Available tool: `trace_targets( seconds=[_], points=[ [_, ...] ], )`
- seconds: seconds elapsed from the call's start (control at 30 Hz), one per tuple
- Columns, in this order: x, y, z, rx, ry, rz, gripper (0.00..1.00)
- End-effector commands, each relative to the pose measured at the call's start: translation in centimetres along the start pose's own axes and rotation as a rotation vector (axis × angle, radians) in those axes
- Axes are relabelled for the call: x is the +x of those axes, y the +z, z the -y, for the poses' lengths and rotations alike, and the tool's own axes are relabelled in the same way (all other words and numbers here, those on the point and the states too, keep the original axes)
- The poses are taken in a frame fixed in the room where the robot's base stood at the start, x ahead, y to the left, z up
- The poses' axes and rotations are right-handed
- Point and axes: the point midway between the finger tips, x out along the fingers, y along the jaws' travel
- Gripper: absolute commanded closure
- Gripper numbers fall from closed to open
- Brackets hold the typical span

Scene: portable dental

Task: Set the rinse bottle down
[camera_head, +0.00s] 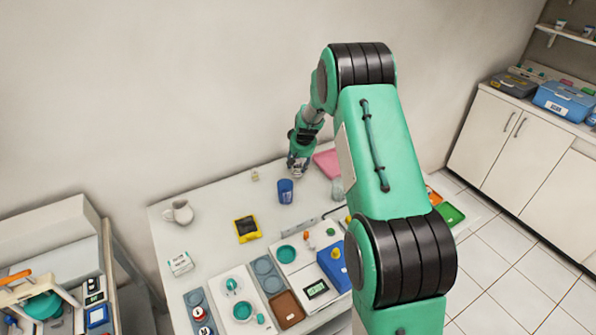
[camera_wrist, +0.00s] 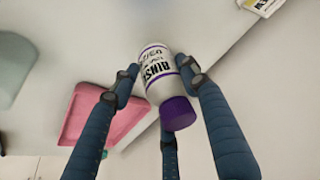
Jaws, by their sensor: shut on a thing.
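The rinse bottle (camera_wrist: 158,72) is white with purple bands, dark lettering and a purple cap (camera_wrist: 178,113). In the wrist view my gripper (camera_wrist: 157,88) has its dark blue fingers closed around it, with the cap towards the camera. In the head view my gripper (camera_head: 298,166) is at the back of the white table (camera_head: 215,221), just left of the pink tray (camera_head: 326,162) and behind the blue cup (camera_head: 285,191). The bottle is mostly hidden there by my gripper. I cannot tell whether its base touches the table. The pink tray (camera_wrist: 92,118) also shows in the wrist view, left of the bottle.
A white jug (camera_head: 179,212) and a yellow-framed device (camera_head: 246,229) stand on the left of the table. Trays and dental items crowd the front, including a blue box (camera_head: 333,266). A clear container (camera_head: 337,190) stands beside my arm. Bare table lies between the jug and the cup.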

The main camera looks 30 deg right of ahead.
Motion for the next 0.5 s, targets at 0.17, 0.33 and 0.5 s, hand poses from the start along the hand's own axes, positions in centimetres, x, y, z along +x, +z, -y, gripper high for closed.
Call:
trace_targets(
  seconds=[0.17,0.33,0.5],
  points=[
    [0.6,0.2,0.0,0.0,0.0,0.001,0.87],
    [2.3,0.9,0.0,0.0,0.0,0.0,0.87],
    [3.5,1.3,-0.1,-0.001,0.0,0.0,0.87]
  ],
)
